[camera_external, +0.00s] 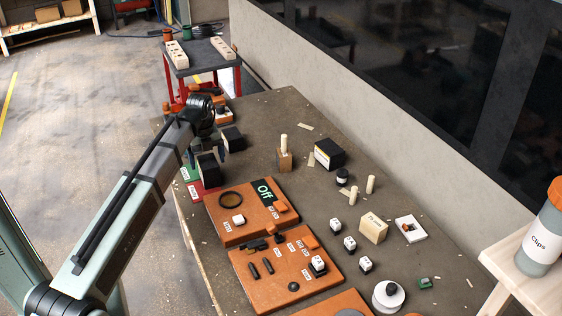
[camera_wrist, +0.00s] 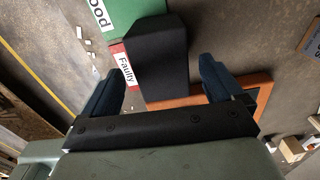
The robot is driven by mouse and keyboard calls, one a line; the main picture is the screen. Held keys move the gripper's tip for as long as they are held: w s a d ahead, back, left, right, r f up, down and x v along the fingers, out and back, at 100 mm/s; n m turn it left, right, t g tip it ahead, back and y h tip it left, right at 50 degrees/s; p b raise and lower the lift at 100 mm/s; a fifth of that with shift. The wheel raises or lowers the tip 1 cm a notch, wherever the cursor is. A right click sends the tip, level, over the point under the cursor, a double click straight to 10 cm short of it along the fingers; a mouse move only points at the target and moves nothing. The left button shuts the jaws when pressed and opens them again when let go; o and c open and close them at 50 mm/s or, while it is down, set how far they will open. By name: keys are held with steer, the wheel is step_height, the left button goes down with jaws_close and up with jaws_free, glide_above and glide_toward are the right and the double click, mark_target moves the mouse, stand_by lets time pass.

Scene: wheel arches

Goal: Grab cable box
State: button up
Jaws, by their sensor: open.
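No box in view is clearly labelled as the cable box. In the wrist view a plain black box (camera_wrist: 160,48) lies between the two blue fingers of my gripper (camera_wrist: 163,70), which are apart and hold nothing. The box is beside the "Faulty" label on the red mat (camera_wrist: 118,55). In the external view this black box (camera_external: 208,168) stands at the table's left edge, below the end of my arm. A second black box (camera_external: 232,138) is close to it. A third black box (camera_external: 329,153) with a white and yellow label stands farther right.
The green mat (camera_wrist: 132,12) adjoins the red one. Orange boards (camera_external: 235,235) with an "Off" display, a ring and small parts lie in front. A wooden block with a peg (camera_external: 285,158) and several white cubes stand to the right. Bare table (camera_external: 262,120) shows behind.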

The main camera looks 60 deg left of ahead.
steer(key=shift+w+a+f, duration=0.1)
steer(key=shift+a+f, duration=0.05)
steer(key=shift+f, duration=2.6)
steer(key=c, duration=1.3)
